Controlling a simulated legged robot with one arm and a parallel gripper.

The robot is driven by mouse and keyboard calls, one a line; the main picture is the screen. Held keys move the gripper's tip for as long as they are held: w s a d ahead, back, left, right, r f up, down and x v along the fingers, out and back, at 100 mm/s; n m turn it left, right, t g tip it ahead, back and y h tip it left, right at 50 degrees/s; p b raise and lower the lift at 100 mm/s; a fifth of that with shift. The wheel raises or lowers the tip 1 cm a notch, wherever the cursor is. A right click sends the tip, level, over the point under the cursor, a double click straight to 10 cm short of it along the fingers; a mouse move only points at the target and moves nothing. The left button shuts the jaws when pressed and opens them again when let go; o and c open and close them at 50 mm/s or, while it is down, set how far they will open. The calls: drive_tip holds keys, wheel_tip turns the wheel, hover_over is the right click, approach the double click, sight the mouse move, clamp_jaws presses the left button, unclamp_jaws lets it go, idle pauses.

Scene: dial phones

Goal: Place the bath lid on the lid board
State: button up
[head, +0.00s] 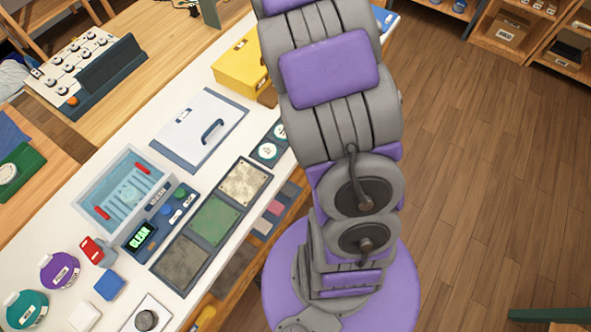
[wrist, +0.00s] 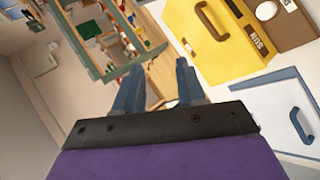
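The bath lid (head: 203,125) is a flat white panel with a dark blue handle. It lies on the white table on a blue-edged board, the lid board (head: 161,152), of which only the border shows. The bath (head: 122,187) is a clear tank of blue liquid with red clips, uncovered, to the lower left of the lid. The lid also shows at the right of the wrist view (wrist: 287,112). My gripper (wrist: 156,75) has its two blue fingers spread apart with nothing between them. It is out of the head view, and its fingers point away from the lid.
A yellow case (head: 241,68) stands beyond the lid. A tray with three plates (head: 214,220) lies to the right of the bath. Jars (head: 60,270), a red item (head: 92,250) and a blue block (head: 109,284) stand at the near left. Wooden floor is clear on the right.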

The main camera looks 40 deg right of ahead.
drive_tip(key=s+a+r+m+g+h, duration=0.1)
drive_tip(key=s+a+r+m+g, duration=0.15)
drive_tip(key=s, duration=0.35)
drive_tip(key=s+a+r+m+g, duration=0.1)
drive_tip(key=s+m, duration=0.3)
drive_tip(key=s, duration=0.2)
drive_tip(key=s+a+r+m+g+h, duration=0.1)
drive_tip(key=s+a+m+g, duration=0.15)
drive_tip(key=s, duration=0.35)
drive_tip(key=s+a+f+m+g+y, duration=0.1)
drive_tip(key=s+a+m+g+y, duration=0.1)
drive_tip(key=s+a, duration=0.8)
drive_tip(key=s+a+f+m+g+y, duration=0.2)
drive_tip(key=s+a, duration=0.8)
drive_tip(key=s, duration=0.8)
drive_tip(key=shift+s+g+y, duration=0.25)
drive_tip(key=shift+g+y, duration=0.55)
drive_tip(key=shift+g, duration=0.2)
drive_tip(key=shift+f, duration=0.1)
drive_tip(key=shift+a, duration=0.25)
